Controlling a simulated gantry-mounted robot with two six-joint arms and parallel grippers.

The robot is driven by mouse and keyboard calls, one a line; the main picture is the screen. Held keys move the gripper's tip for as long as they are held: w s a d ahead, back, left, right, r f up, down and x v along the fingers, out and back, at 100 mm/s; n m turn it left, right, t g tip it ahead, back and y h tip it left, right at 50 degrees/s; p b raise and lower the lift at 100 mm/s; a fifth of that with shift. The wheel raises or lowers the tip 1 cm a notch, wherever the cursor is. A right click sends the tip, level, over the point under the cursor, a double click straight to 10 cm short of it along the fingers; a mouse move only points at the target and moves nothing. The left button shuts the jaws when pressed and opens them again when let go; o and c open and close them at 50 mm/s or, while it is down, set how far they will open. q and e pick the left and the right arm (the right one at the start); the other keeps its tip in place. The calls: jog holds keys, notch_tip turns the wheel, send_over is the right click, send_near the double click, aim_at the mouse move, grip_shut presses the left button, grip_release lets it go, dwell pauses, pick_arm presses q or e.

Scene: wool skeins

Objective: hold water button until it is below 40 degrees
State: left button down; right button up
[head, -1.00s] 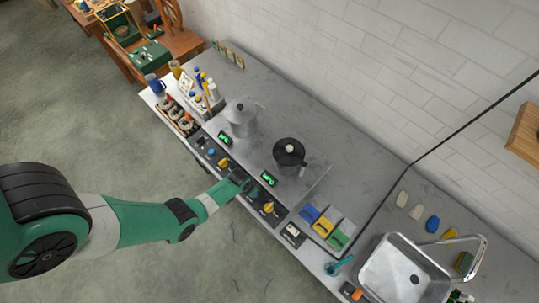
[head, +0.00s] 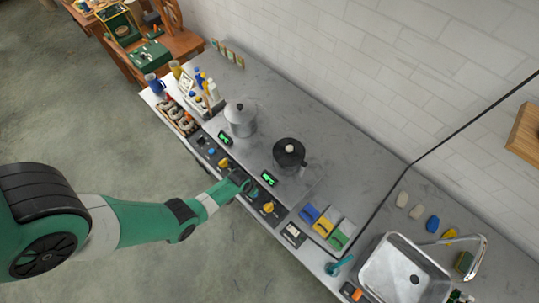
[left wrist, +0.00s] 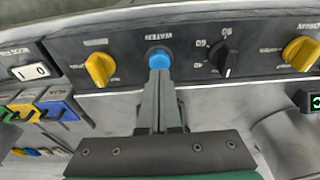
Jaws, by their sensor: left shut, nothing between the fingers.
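My left gripper (left wrist: 160,82) is shut and empty, its fingertips at the blue water button (left wrist: 160,60) on the dark control panel. The tips overlap the button's lower edge in the left wrist view; I cannot tell how far it is pressed. In the head view the gripper (head: 242,181) is over the panel at the counter's front edge, hiding the button. Two green displays, a left one (head: 224,137) and a right one (head: 268,179), are lit; their digits are too small to read. A silver pot (head: 240,118) and a dark-lidded pot (head: 289,153) stand behind them. My right gripper is not in view.
Beside the button are a black dial (left wrist: 224,58) with numbers and yellow knobs, one left (left wrist: 99,69) and one right (left wrist: 301,53). A white rocker switch (left wrist: 33,71) is further left. Coloured packets (head: 326,226) and a sink (head: 403,272) lie to the right in the head view.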

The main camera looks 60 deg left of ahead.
pick_arm(q)
jog(key=shift+f, duration=0.2)
jog(key=shift+f+b, duration=0.3)
jog(key=shift+b, duration=0.2)
jog(key=shift+f+b, duration=0.65)
jog(key=shift+r, duration=0.1)
dwell(3.9)
notch_tip(320, 180, up, 7)
jog(key=p, duration=0.7)
jog(key=shift+r, duration=0.1)
